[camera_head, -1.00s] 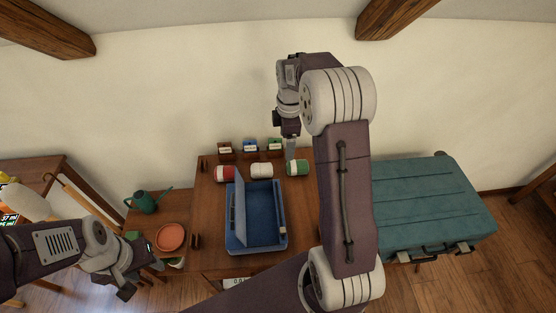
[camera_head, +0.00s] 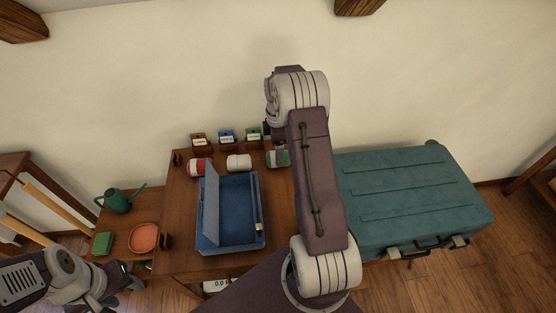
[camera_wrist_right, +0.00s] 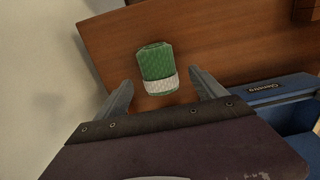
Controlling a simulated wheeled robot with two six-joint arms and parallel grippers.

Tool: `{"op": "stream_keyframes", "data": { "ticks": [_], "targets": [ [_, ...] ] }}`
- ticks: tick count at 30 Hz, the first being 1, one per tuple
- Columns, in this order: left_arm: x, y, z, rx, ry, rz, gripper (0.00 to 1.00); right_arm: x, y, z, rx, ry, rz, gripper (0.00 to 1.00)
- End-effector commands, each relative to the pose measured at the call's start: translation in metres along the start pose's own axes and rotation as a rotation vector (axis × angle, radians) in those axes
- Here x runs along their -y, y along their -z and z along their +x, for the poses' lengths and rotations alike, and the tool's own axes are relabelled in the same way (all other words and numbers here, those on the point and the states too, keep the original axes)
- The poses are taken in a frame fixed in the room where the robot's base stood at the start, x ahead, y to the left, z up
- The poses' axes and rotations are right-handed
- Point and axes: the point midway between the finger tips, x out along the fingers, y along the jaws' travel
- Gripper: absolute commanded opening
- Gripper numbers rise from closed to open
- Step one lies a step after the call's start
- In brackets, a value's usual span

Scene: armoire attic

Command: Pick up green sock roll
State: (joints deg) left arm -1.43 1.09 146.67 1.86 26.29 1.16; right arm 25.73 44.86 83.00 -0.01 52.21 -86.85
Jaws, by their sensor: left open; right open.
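The green sock roll (camera_wrist_right: 156,62), with a white band at one end, lies on the wooden tabletop. In the right wrist view it sits between and just beyond the fingertips of my open right gripper (camera_wrist_right: 161,83), with room on both sides. In the head view the sock roll (camera_head: 284,158) is partly hidden by my right arm, and the right fingers are mostly hidden there too. My left gripper (camera_head: 125,280) is at the lower left of the head view, open and away from the sock rolls.
A red sock roll (camera_head: 197,167) and a white one (camera_head: 238,162) lie left of the green one. An open blue case (camera_head: 258,241) stands in front. Small labelled boxes (camera_head: 226,137) line the back. A teal suitcase (camera_head: 405,194) is right, a watering can (camera_head: 117,201) left.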

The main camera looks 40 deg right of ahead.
Motion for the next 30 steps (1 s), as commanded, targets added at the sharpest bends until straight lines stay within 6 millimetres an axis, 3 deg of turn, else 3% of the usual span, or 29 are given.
{"op": "stream_keyframes", "data": {
  "ticks": [10, 18, 25, 30],
  "targets": [
    [0.0, -0.001, 0.005, 0.0, 0.0, 0.0, 0.47, -0.002, -0.006, 0.048, 0.0, 0.001, 0.0, 0.8],
    [0.0, -0.001, 0.005, 0.0, 0.0, 0.0, 0.47, -0.002, -0.006, 0.051, 0.0, -0.001, 0.0, 0.8],
    [0.0, -0.001, 0.005, 0.0, 0.0, 0.0, 0.47, -0.002, -0.006, 0.051, 0.0, -0.001, 0.0, 0.16],
    [0.0, -0.001, 0.005, 0.0, 0.0, 0.0, 0.47, -0.002, -0.006, 0.051, 0.0, -0.001, 0.0, 0.14]
  ]
}}
